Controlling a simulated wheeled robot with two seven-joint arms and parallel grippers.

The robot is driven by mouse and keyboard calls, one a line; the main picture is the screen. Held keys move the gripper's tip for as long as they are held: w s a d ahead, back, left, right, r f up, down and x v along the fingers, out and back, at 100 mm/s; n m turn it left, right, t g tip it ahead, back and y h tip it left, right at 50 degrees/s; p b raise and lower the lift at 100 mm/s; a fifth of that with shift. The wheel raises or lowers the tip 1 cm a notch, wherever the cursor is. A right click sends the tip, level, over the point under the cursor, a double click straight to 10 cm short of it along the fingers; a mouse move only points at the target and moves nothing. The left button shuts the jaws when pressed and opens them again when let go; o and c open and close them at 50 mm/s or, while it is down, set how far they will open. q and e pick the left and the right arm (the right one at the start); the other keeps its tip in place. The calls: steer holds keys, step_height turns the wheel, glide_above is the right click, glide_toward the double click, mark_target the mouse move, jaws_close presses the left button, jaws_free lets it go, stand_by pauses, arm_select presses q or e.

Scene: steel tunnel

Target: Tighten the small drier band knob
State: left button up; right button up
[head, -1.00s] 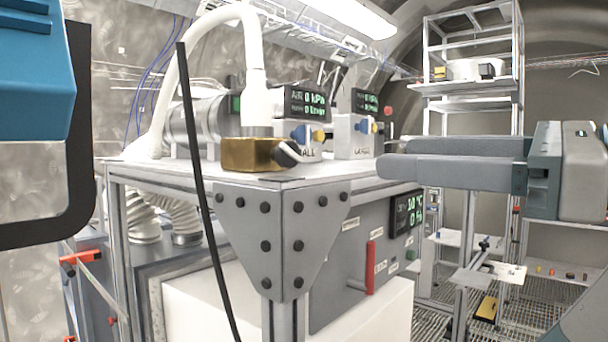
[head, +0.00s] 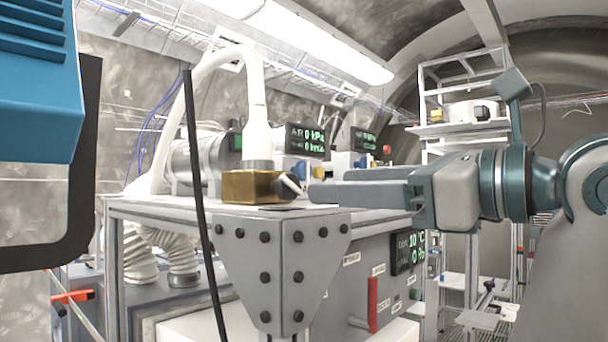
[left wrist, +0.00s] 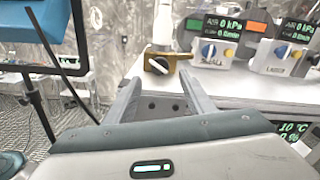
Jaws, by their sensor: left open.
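A brass block (head: 245,187) sits on the bench top at the foot of a white hose, and shows in the left wrist view (left wrist: 184,61). On it is a dark knob with a white bar (left wrist: 158,66), whose pale end (head: 291,183) shows in the head view. I cannot read a label naming it as the small drier band knob. My left gripper (head: 324,187) comes in from the right in the head view, open and empty, fingertips close to the knob. In the left wrist view its fingers (left wrist: 161,80) point toward the knob with a gap. My right gripper is not seen.
Two control boxes with green displays (head: 305,138) and coloured knobs stand behind the block. The bench corner plate (head: 283,265) lies below. A red handle (head: 372,303) is on the front panel.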

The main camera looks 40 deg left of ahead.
mark_target(292, 186)
arm_select(q)
steer(key=a+p, duration=0.1)
steer(key=a, duration=0.1)
steer(key=a+p, duration=0.1)
steer(key=a, duration=0.4)
steer(key=shift+w+a+p, duration=0.25)
steer(key=shift+w+p, duration=0.05)
steer(key=shift+p, duration=0.1)
steer(key=shift+c, duration=0.7)
steer(key=c, duration=0.9)
